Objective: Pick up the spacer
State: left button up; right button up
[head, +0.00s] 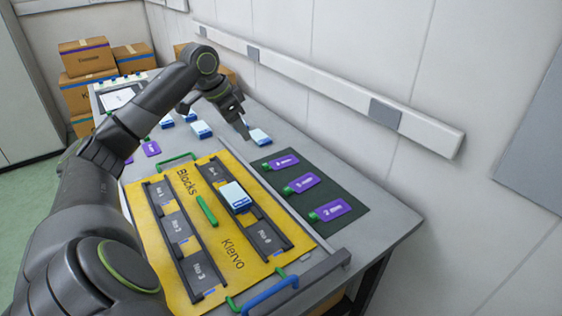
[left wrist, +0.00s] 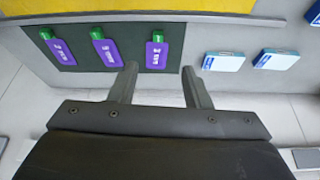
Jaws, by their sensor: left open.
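Three purple spacer tags with green ends lie in a row on a dark green mat (head: 275,183): one at the back (head: 284,162), one in the middle (head: 301,183) and one at the front (head: 328,211). Their labels seem to read in mm. My left gripper (head: 244,125) is open and empty above the table, behind the mat. In the left wrist view its fingertips (left wrist: 160,68) are spread, and the nearest purple tag (left wrist: 156,55) shows between and just beyond them. I cannot tell the height between them. My right gripper is not in view.
A yellow board (head: 222,253) with dark slotted rails and a green bar (head: 207,210) lies left of the mat. A white-and-blue block (head: 236,196) sits on it. Another block (head: 259,137) lies close to my left gripper. A wall runs along the table's back right.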

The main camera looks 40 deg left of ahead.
pick_arm(q)
send_near(263, 165)
jog(key=x, duration=0.2)
jog(key=shift+w+a+f, duration=0.1)
jog(key=shift+w+f, duration=0.1)
jog(key=shift+f, duration=0.05)
jog(key=shift+w+f, duration=0.15)
jog(key=shift+f, duration=0.3)
jog(key=x, duration=0.4)
jog(key=shift+d+f, duration=0.2)
jog(key=shift+d, duration=0.05)
jog(key=shift+f, duration=0.2)
jog(key=c, duration=0.8)
grip_shut()
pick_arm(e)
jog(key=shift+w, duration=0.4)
